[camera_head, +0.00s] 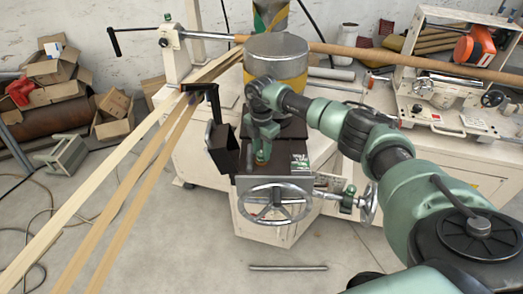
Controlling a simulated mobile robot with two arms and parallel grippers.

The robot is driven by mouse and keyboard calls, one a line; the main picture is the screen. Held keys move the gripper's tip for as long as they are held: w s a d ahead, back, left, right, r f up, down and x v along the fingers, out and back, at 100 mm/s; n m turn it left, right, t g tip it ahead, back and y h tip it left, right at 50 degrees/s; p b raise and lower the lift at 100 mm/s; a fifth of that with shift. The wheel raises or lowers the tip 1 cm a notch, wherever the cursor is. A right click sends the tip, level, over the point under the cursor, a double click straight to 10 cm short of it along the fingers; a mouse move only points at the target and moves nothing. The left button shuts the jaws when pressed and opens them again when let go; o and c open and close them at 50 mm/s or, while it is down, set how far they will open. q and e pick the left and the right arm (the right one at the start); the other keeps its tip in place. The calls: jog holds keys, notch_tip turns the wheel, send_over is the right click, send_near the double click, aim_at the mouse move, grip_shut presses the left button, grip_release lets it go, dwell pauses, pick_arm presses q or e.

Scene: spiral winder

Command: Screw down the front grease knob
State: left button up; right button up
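My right arm reaches in from the lower right to the winder's middle. My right gripper (262,148) points down over the dark top of the machine's slide (288,152), just below the metal and yellow drum (278,57). A small brass-coloured knob (261,158) shows at its fingertips. The fingers are too small to tell whether they are open or shut, or whether they touch the knob. A second green fitting (348,199) sits by the small handwheel at the slide's right. My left gripper is not in view.
A large handwheel (275,204) stands at the slide's front. A dark box (222,150) hangs left of the slide. Long paper strips (125,190) run to the lower left. A metal rod (288,267) lies on the floor. Cardboard boxes (52,65) stand at the far left.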

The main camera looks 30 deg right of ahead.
jog(key=shift+o, duration=1.4)
notch_tip(320, 180, up, 6)
jog(key=shift+r+b, duration=0.2)
jog(key=shift+b, duration=0.85)
jog(key=shift+r, duration=0.7)
